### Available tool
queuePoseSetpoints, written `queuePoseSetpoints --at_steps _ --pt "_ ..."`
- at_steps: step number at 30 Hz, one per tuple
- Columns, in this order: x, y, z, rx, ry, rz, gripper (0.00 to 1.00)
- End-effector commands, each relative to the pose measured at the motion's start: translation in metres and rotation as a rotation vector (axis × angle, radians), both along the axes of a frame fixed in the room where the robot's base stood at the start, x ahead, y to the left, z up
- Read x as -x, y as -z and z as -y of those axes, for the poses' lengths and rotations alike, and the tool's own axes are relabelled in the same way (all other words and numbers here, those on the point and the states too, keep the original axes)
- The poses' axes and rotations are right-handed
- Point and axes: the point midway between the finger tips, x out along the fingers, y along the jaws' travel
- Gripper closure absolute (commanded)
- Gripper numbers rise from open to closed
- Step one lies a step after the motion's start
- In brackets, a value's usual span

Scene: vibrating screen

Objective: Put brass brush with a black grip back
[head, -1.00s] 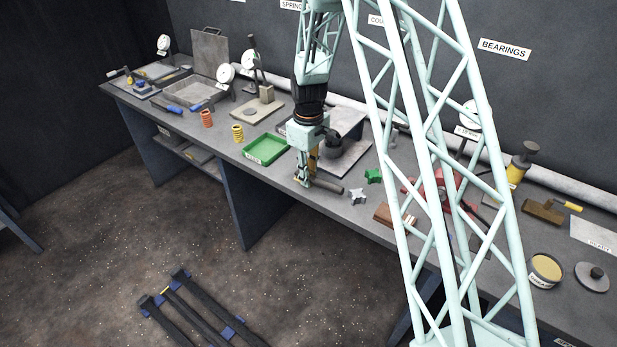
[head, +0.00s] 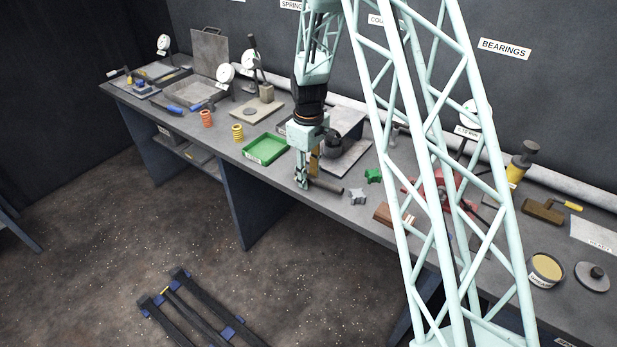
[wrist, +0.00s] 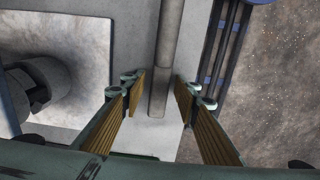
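A dark grey rod-like piece (head: 328,186) lies near the bench's front edge, right of my gripper (head: 302,184). I cannot tell whether the rod is the brass brush with the black grip; bristles do not show.
A green tray (head: 266,149) is left of my gripper. A grey metal piece (head: 357,197), a green block (head: 373,176) and a brown block (head: 390,214) lie to the right. The bench's front edge is close; the floor beyond holds a dark frame (head: 195,310).

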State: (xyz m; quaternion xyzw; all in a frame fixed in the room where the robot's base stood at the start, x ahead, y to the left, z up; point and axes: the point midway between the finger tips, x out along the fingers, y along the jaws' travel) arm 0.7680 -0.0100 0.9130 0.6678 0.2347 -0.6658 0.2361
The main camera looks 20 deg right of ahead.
Motion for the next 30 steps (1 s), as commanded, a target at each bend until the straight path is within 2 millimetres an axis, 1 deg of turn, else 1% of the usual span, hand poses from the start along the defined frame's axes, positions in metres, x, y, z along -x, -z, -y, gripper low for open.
queuePoseSetpoints --at_steps 5,11,30 --pt "0.000 -0.005 0.000 0.000 0.000 0.001 0.71" --pt "-0.001 -0.022 0.000 0.000 0.000 0.003 0.71" --pt "0.000 -0.103 0.000 0.000 0.000 0.003 0.71"
